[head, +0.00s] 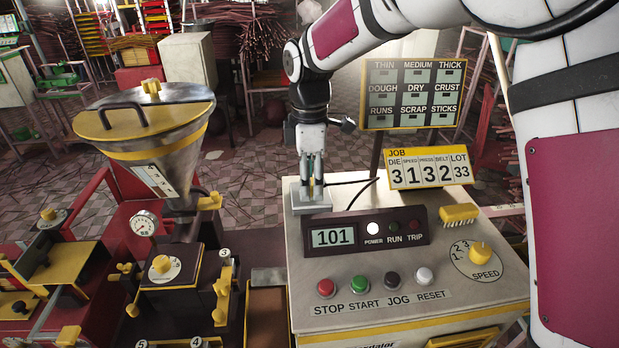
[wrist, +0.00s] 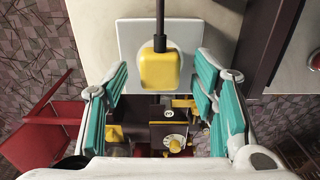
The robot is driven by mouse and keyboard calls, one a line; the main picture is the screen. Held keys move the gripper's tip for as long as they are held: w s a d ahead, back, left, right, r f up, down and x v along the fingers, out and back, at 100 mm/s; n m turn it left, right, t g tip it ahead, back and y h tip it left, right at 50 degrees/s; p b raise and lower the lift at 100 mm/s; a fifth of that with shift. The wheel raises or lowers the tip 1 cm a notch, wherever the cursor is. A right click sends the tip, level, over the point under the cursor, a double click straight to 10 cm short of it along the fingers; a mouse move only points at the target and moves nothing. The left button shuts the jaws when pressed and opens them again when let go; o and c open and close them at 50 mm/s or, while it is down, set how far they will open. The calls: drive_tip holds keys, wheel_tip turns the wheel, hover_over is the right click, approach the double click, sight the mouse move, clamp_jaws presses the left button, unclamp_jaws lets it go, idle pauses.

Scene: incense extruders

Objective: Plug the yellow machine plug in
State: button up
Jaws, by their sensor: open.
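The yellow plug (wrist: 160,70) with its black cord is at the pale square socket plate (wrist: 128,40) in the wrist view. A round pale face shows behind the plug; I cannot tell how deep the plug sits. My gripper (wrist: 161,82) is open, its teal-padded fingers to either side of the plug with gaps between. In the head view my gripper (head: 313,183) points down over the socket box (head: 311,202) at the back left of the machine's top. The plug is mostly hidden there between the fingers, and its black cord (head: 351,182) runs right.
A job sign (head: 428,168) and a yellow brush (head: 459,213) stand right of the socket. A hopper (head: 155,140) stands left.

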wheel_tip(320, 180, up, 12)
idle(0.5)
drive_tip(key=s+d+r+m+t, duration=0.1)
drive_tip(key=s+d+r+m, duration=0.2)
drive_tip(key=s+d+m, duration=0.4)
drive_tip(key=s+d+r+m+t, duration=0.2)
drive_tip(key=s+d+r+m, duration=0.1)
drive_tip(key=s+d, duration=0.4)
drive_tip(key=s+d+f+m+t, duration=0.2)
drive_tip(key=s+d+f+m, duration=0.4)
drive_tip(key=s+d+m, duration=0.4)
drive_tip(key=shift+s, duration=1.25)
